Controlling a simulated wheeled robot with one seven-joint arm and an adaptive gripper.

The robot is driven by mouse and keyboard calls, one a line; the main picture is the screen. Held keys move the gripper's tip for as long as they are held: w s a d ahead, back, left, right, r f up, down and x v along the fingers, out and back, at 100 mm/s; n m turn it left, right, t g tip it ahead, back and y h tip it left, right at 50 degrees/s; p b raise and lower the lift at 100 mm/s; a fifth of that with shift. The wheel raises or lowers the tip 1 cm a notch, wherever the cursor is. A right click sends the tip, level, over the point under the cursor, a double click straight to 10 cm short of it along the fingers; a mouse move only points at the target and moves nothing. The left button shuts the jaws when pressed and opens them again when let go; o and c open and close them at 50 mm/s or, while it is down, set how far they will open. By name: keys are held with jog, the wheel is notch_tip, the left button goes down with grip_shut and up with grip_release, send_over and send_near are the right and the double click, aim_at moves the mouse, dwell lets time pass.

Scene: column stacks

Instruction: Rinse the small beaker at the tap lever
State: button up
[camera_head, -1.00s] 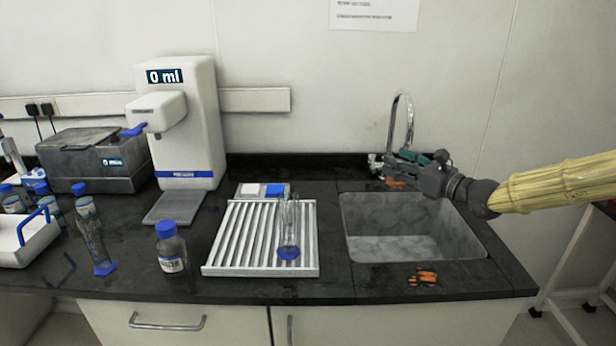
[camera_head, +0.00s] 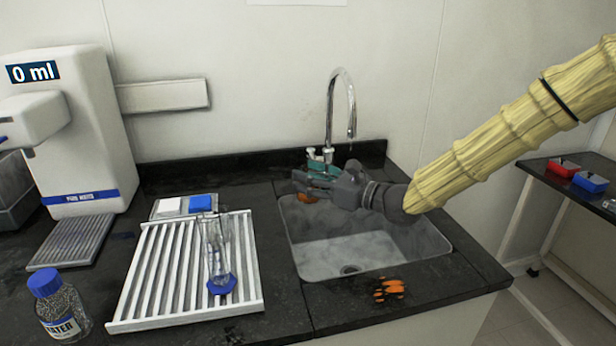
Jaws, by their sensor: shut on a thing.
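My gripper (camera_head: 305,182) shows dark, with teal parts, above the back left of the sink and in front of the tap's base. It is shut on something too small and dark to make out. I cannot pick out the small beaker for certain. The tap (camera_head: 332,110) has a tall chrome curved spout at the back of the sink, with its outlet right of my fingertips. Its lever is not clear, as my gripper is close to the tap base in the picture. The grey sink (camera_head: 350,258) looks empty.
A glass cylinder with a blue foot (camera_head: 219,284) stands on the white slatted rack (camera_head: 150,285) left of the sink. A blue-capped bottle (camera_head: 62,308) stands at front left. An orange-and-black item (camera_head: 388,288) lies at the sink's front edge. A dispenser (camera_head: 75,130) reads 0 ml.

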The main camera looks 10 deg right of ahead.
jog(key=shift+w+d+f, duration=0.1)
jog(key=shift+w+d, duration=0.15)
jog(key=shift+w, duration=0.3)
jog(key=shift+w+d+f, duration=0.1)
jog(key=shift+w+d, duration=0.1)
jog(key=shift+d, duration=0.05)
jog(key=w+d+f+p, duration=0.1)
jog(key=w+d+f, duration=0.1)
jog(key=w+d, duration=0.4)
jog(key=shift+w+d+f+p, duration=0.2)
jog(key=shift+d+p, duration=0.15)
jog(key=shift+d, duration=1.25)
jog(key=shift+s+d, duration=0.1)
jog(key=shift+s+d, duration=0.25)
jog(key=shift+s, duration=0.15)
jog(key=shift+w+a, duration=0.25)
jog(key=shift+w, duration=0.15)
jog(key=shift+s+d, duration=0.2)
jog(key=shift+s, duration=0.1)
